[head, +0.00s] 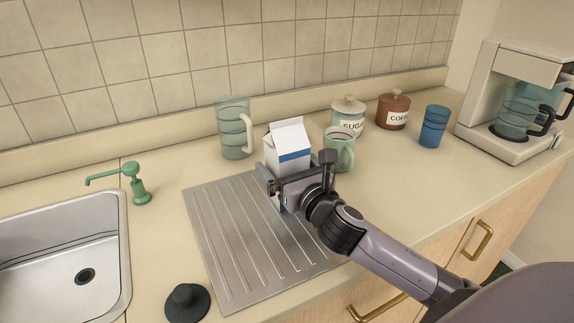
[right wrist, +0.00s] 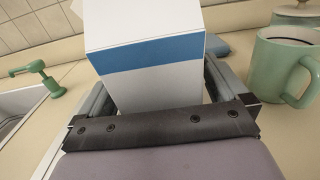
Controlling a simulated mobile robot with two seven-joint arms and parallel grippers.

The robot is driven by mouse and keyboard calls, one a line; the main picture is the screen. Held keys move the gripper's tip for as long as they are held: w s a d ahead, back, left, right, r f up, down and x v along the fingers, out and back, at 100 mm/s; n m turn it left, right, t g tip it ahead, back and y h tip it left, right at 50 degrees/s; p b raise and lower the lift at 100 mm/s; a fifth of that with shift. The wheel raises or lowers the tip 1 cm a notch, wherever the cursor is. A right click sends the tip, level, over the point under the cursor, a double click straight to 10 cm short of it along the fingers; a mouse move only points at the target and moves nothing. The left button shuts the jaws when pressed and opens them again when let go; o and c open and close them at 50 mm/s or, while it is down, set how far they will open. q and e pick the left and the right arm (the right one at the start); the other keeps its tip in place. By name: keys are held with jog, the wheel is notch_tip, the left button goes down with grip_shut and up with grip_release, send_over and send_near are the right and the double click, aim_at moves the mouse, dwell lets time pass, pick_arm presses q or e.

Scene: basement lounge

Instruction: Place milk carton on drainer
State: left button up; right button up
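The milk carton (head: 288,150), white with a blue band and gabled top, is upright at the far right part of the metal drainer (head: 225,235). My right gripper (head: 275,188) is around its sides, one finger on each side, and appears shut on it. In the right wrist view the carton (right wrist: 155,75) fills the space between the fingers. The gripper hides most of its lower part, so I cannot tell whether its base touches the drainer. The drainer is ribbed and otherwise bare. My left gripper is not in view.
A green mug (head: 341,152) stands close right of the carton, and a glass pitcher (head: 233,130) behind left. Sugar (head: 348,118) and coffee (head: 393,112) jars, a blue cup (head: 433,127) and coffee maker (head: 510,100) stand right. A sink (head: 60,250), soap dispenser (head: 137,185) and dark stopper (head: 187,302) are left.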

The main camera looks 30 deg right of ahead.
jog(key=shift+r, duration=0.2)
jog(key=s, duration=0.7)
jog(key=s+b, duration=0.1)
jog(key=s, duration=0.2)
jog(key=shift+s+a+f, duration=0.1)
jog(key=shift+s+a, duration=0.15)
jog(key=shift+a, duration=0.05)
jog(key=shift+s, duration=0.75)
